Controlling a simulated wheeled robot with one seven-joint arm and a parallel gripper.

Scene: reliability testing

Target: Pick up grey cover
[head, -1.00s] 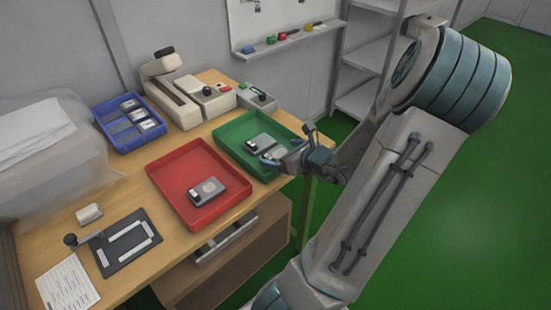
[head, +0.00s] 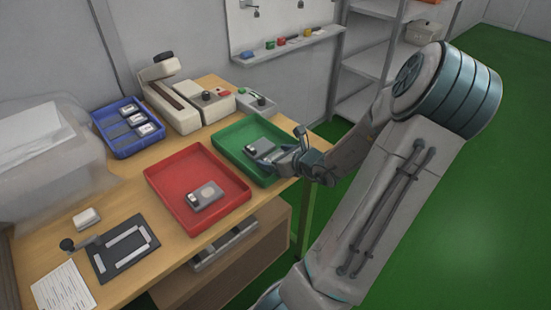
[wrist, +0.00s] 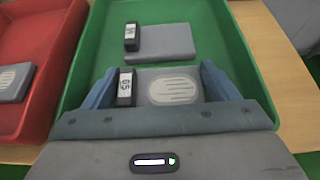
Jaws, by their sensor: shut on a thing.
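A grey cover (wrist: 170,86) with a dark, white-labelled block and a pale ribbed oval lies between the two blue fingers of my gripper (wrist: 158,87) in the wrist view. My gripper is shut on this cover, one finger on each side. I cannot tell whether it is lifted off the tray floor. In the head view my gripper (head: 272,161) is at the near right part of the green tray (head: 226,136), and its fingers hide most of the held cover. A second grey piece (wrist: 162,42) with a dark labelled block lies beyond it in the same tray.
A red tray (head: 165,186) with a similar grey piece (head: 205,195) stands left of the green tray. A blue crate (head: 111,148), a beige device (head: 178,102) and a black fixture plate (head: 122,248) share the wooden table. The green tray's walls surround my gripper closely.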

